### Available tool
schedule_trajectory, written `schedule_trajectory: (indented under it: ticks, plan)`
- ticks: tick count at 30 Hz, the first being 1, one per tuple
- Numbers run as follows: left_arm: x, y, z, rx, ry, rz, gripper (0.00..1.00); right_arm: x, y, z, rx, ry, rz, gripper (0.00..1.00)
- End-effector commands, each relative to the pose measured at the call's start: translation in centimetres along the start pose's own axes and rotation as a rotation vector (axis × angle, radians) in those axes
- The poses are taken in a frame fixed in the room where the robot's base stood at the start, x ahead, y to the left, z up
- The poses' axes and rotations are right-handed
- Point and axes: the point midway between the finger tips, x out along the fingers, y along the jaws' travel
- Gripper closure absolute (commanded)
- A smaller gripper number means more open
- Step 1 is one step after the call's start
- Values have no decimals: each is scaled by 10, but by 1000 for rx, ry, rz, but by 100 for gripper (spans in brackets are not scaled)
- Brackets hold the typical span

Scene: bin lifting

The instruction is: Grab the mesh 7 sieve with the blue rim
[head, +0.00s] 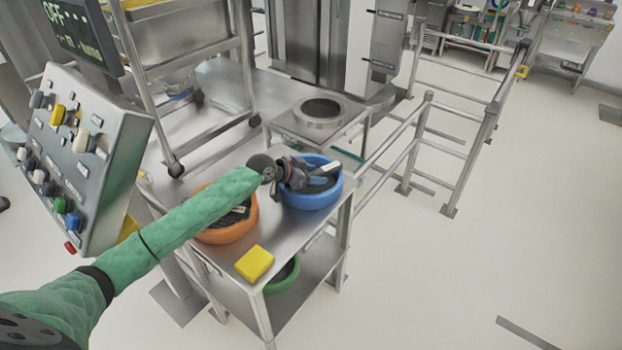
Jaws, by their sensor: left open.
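The sieve with the blue rim (312,200) rests on the steel table (222,277), near its right edge. Its inside is dark and partly hidden by my gripper. My left arm reaches in from the lower left in a green sleeve. My left gripper (318,180) is over the blue-rimmed sieve, with its fingers open above or inside the rim; I cannot tell whether they touch it. A mesh label on the sieve is too small to read. My right gripper is not in view.
An orange-rimmed sieve (232,231) stands left of the blue one, partly under my arm. A yellow block (254,262) lies at the table's front. A green-rimmed sieve (284,276) is on the lower shelf. A control panel (75,160) stands left; metal railings (406,150) stand right.

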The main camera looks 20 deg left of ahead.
Motion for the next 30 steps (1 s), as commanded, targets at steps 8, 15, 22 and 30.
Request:
schedule_trajectory:
  ticks: [8, 15, 22, 30]
  plan:
    - [3, 0, 0, 1, -1, -1, 47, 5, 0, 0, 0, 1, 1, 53]
    - [3, 0, 0, 1, -1, 0, 82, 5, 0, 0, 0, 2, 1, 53]
    - [3, 0, -1, 1, 1, -1, 100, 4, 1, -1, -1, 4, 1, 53]
    - [1, -1, -5, 2, 1, 0, 100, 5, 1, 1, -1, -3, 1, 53]
